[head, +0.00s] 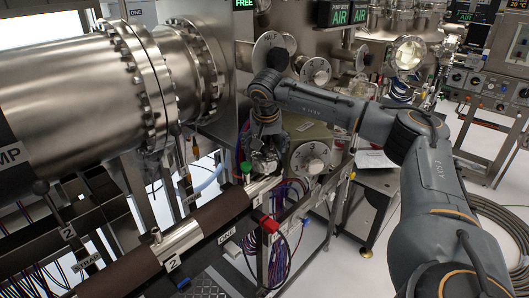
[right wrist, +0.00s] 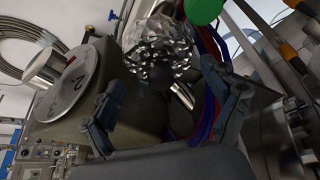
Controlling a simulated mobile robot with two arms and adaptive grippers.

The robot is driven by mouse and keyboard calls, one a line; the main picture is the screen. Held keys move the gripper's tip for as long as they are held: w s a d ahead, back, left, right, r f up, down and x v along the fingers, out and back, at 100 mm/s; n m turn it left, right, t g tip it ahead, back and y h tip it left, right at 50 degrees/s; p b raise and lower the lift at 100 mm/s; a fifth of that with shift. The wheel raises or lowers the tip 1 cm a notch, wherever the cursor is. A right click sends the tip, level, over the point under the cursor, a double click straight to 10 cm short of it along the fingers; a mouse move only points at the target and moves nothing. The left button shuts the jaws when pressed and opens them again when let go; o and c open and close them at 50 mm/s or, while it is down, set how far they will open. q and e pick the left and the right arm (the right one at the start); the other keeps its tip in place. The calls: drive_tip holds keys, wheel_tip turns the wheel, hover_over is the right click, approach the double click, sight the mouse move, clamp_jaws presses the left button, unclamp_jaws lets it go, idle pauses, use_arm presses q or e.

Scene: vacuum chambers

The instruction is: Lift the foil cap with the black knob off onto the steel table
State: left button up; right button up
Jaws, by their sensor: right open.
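The foil cap (head: 262,168) is crumpled silver foil, low in the middle of the head view, by the end of a pipe. It shows larger in the right wrist view (right wrist: 160,45), just beyond the fingers. A dark shape, possibly its black knob (right wrist: 152,98), lies between the fingers; I cannot tell its outline clearly. My right gripper (head: 264,148) is directly above the cap, pointing down. In the right wrist view its two fingers (right wrist: 165,95) are spread apart, with no grip visible. A grey table top with a paper (head: 374,160) stands to the right. My left gripper is out of view.
A green knob (head: 246,168) is close left of the cap. A valve dial (head: 310,159) on a box sits just right. A red-handled part (head: 269,224) and cable bundles lie below. A large steel chamber (head: 70,90) fills the left.

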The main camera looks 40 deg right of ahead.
drive_tip(key=shift+w+d+f, duration=0.1)
drive_tip(key=shift+f, duration=0.25)
drive_tip(key=shift+s+r, duration=0.1)
drive_tip(key=shift+s, duration=0.1)
drive_tip(key=c, duration=1.5)
drive_tip(key=shift+a, duration=0.2)
drive_tip(key=shift+c, duration=1)
